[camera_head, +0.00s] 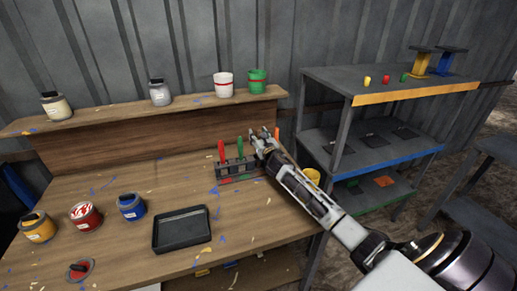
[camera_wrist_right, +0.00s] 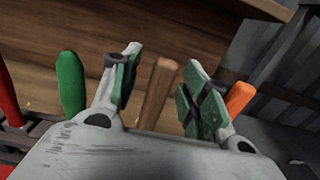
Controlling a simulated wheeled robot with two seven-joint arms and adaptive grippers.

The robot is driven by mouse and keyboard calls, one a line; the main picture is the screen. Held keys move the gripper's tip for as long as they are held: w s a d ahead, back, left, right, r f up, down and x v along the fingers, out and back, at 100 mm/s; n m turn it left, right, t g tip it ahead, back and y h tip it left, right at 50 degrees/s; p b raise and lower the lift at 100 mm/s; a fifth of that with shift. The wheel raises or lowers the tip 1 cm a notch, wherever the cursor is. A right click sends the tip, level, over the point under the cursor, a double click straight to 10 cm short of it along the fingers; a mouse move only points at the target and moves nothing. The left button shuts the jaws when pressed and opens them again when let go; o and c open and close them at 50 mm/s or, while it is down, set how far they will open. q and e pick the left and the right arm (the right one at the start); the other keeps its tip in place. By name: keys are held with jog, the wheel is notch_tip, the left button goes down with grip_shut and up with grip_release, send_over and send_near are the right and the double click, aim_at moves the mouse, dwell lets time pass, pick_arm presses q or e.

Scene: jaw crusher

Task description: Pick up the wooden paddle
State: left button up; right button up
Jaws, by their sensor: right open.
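The wooden paddle (camera_wrist_right: 159,92) shows in the right wrist view as a plain brown wooden handle standing up, slightly tilted in the picture. My right gripper (camera_wrist_right: 164,66) is open, with one finger on each side of this handle and visible gaps on both sides. The handle's lower end is hidden by the gripper body. In the head view my right gripper (camera_head: 262,137) is over the right part of a dark tool rack (camera_head: 236,170) on the workbench and hides the paddle there. My left gripper is not in view.
A red handle (camera_head: 221,151) and a green handle (camera_head: 240,147) stand left of my right gripper, an orange handle (camera_head: 277,134) right of it. A black tray (camera_head: 182,229) and paint pots lie on the bench (camera_head: 140,189). A shelf unit (camera_head: 370,158) stands at the right.

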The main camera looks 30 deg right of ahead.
grip_shut()
dwell(0.4)
jog(key=shift+r, duration=0.1)
